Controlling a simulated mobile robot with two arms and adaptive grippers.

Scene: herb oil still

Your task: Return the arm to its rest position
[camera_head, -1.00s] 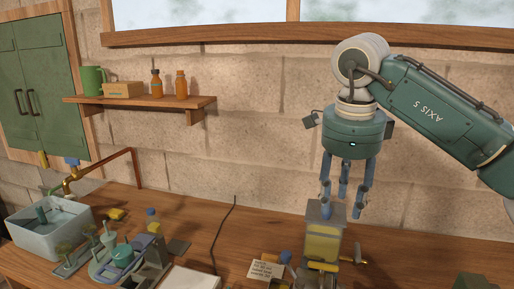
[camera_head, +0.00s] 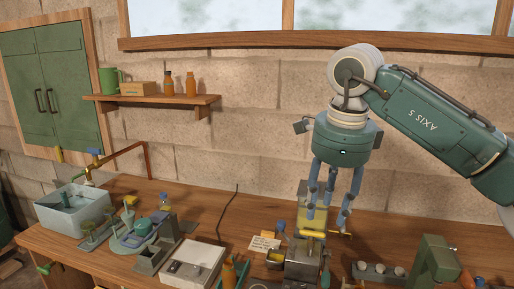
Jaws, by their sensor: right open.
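My right arm comes in from the right in the head view, a green link marked "AXIS 5" with a green wrist. My right gripper (camera_head: 327,221) hangs fingers down, open, with its blue-grey fingers spread. It is in front of a clear container with yellow contents (camera_head: 313,197) at the back of the bench and hides part of it. I see nothing held between the fingers. Whether the fingertips touch anything behind them I cannot tell. My left gripper is not in view.
The wooden bench (camera_head: 215,220) holds a grey basin (camera_head: 72,208) at left, a white flat box (camera_head: 192,263), a grey metal unit (camera_head: 304,262), and a green device (camera_head: 434,262) at right. A shelf (camera_head: 155,102) with bottles is on the wall. A cable stands behind.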

